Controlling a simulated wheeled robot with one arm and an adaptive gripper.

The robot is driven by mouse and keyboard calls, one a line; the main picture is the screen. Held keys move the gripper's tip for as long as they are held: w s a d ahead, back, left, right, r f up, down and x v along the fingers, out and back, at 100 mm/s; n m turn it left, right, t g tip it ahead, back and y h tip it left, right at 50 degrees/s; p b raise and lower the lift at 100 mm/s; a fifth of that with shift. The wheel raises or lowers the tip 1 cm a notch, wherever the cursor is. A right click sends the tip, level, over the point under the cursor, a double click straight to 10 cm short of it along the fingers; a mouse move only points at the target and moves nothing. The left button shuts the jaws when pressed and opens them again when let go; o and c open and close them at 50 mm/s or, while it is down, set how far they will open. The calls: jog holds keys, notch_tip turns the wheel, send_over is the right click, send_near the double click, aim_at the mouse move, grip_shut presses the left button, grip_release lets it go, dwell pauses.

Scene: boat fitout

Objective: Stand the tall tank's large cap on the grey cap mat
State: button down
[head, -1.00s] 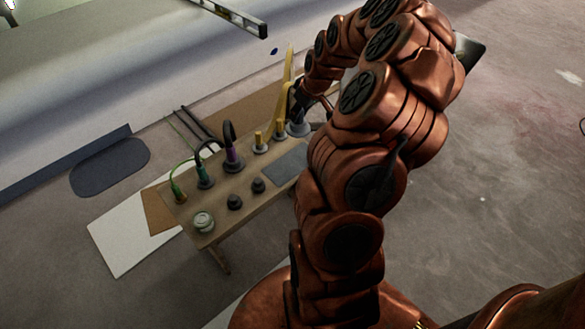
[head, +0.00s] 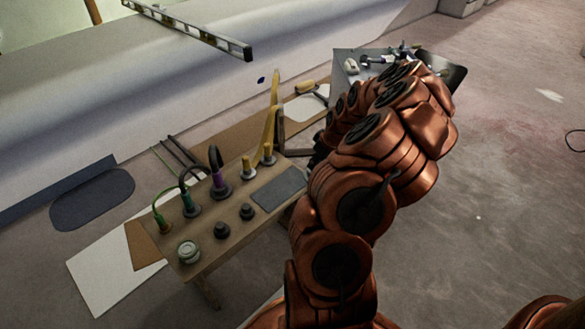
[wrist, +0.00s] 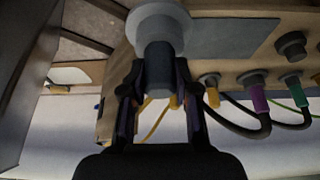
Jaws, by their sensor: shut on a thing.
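My gripper (wrist: 158,72) is shut on the dark upright stem of a large grey cap (wrist: 158,22), which has a broad, paler round base. In the wrist view the base overlaps the near corner of the grey cap mat (wrist: 235,38); I cannot tell how high the cap is above the bench. In the head view the mat (head: 279,189) lies bare on the right part of the bench top. There the held cap is hidden behind my arm, and only a dark bit of the gripper shows near the bench's right end.
A tall yellow piece (head: 271,120) rises behind. A grey table (head: 345,82) stands beyond.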

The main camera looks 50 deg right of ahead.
jog(key=shift+w+a+f+b, duration=0.5)
jog(key=shift+w+f, duration=0.2)
jog(key=shift+w, duration=0.55)
jog(key=shift+w+a+f+b, duration=0.4)
jog(key=shift+w+a+f, duration=0.25)
jog(key=shift+w, duration=0.65)
jog(key=shift+w+a+f+b, duration=0.45)
jog(key=shift+w+f, duration=0.3)
jog(key=shift+w, duration=0.5)
jog(key=shift+f, duration=0.15)
jog(key=c, duration=0.9)
grip_release()
jog(key=shift+o, duration=0.2)
jog(key=shift+s+r, duration=0.1)
jog(key=shift+r, duration=0.4)
jog(key=p+v, duration=0.2)
jog(key=v, duration=0.9)
jog(key=shift+p, duration=0.3)
